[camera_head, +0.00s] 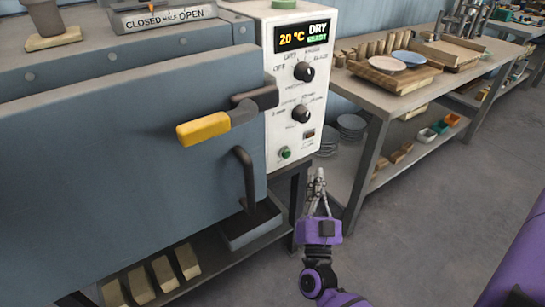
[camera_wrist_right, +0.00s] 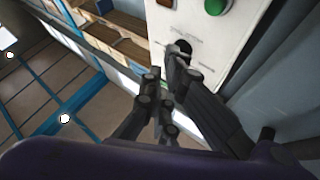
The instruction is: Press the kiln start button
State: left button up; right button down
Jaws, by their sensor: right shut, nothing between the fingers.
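The kiln's white control panel (camera_head: 306,70) has a display reading "20 °C DRY READY", two black knobs and a small green button (camera_head: 285,153) near its lower left corner. In the right wrist view, a green button (camera_wrist_right: 215,6) shows at the top edge on the white panel. My right gripper (camera_head: 318,172) is shut and empty, below and to the right of the green button, apart from it. In the right wrist view its fingertips (camera_wrist_right: 167,68) are close to the panel's lower part; contact cannot be told. My left gripper is not in view.
The kiln door (camera_head: 110,150) is closed, with a yellow-gripped lever (camera_head: 203,129) and a dark handle (camera_head: 246,180) left of the panel. A workbench (camera_head: 400,100) with plates and boards stands right of the kiln. Open floor (camera_head: 430,220) lies in front of the bench.

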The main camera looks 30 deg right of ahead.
aim_at(286, 154)
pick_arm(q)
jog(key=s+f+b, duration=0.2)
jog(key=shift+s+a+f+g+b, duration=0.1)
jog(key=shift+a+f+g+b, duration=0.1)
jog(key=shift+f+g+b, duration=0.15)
pick_arm(e)
jog(key=w, duration=0.8)
jog(key=shift+w+a, duration=0.3)
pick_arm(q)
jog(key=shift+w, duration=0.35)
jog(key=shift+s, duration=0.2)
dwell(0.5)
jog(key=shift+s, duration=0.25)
pick_arm(e)
jog(key=shift+w, duration=0.4)
